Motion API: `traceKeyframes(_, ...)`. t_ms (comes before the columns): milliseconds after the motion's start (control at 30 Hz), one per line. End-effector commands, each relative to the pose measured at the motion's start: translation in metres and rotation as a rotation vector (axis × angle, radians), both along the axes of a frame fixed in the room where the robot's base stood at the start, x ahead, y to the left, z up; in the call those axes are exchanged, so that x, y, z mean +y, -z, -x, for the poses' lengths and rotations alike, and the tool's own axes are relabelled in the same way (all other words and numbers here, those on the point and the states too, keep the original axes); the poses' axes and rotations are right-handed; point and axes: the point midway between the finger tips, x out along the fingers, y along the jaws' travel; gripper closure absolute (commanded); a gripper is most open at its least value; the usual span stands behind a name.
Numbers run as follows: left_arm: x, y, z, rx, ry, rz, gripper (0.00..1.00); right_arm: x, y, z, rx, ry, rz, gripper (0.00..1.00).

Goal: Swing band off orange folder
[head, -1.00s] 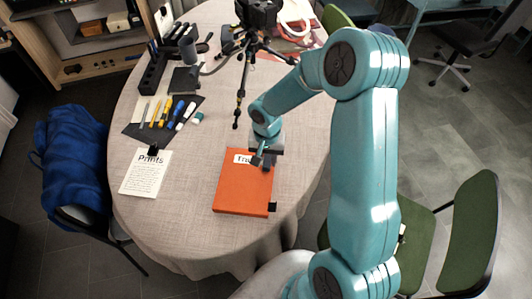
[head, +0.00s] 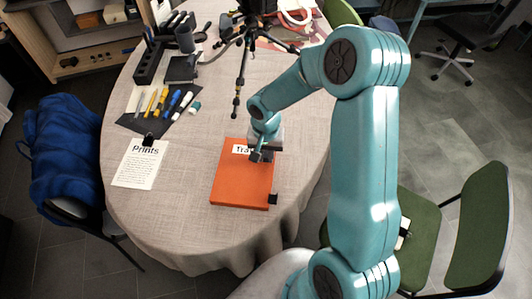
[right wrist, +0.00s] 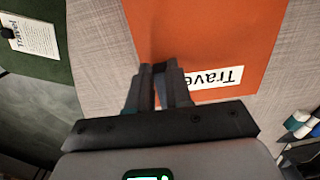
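The orange folder (head: 240,185) lies flat on the table, with a white label reading "Travel" (right wrist: 215,77) partly covered by my gripper. A small black piece (head: 272,199) sits at its lower right corner in the head view; I cannot tell if it belongs to the band. No other part of a band is clear. My right gripper (head: 262,153) is low over the folder's upper right edge. In the right wrist view its fingers (right wrist: 162,68) are close together at the folder's edge, with something dark at the tips. I cannot tell whether they hold anything. My left gripper is out of view.
A "Prints" sheet (head: 140,165) with a black clip lies left of the folder. Pens on a dark mat (head: 130,122) and a black tripod (head: 240,65) stand farther back. Green chairs (head: 485,230) are at the right. The cloth between sheet and folder is bare.

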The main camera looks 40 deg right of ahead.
Motion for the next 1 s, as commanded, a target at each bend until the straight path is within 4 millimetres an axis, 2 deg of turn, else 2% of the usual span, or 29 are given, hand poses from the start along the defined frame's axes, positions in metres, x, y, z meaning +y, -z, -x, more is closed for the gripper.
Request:
traceKeyframes(267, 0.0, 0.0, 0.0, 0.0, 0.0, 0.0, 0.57, 0.0, -0.001, -0.001, -0.004, 0.0, 0.0, 0.87)
traceKeyframes(1000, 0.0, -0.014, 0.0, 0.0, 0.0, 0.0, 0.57, -0.008, -0.026, -0.007, -0.005, 0.001, 0.001, 0.87)
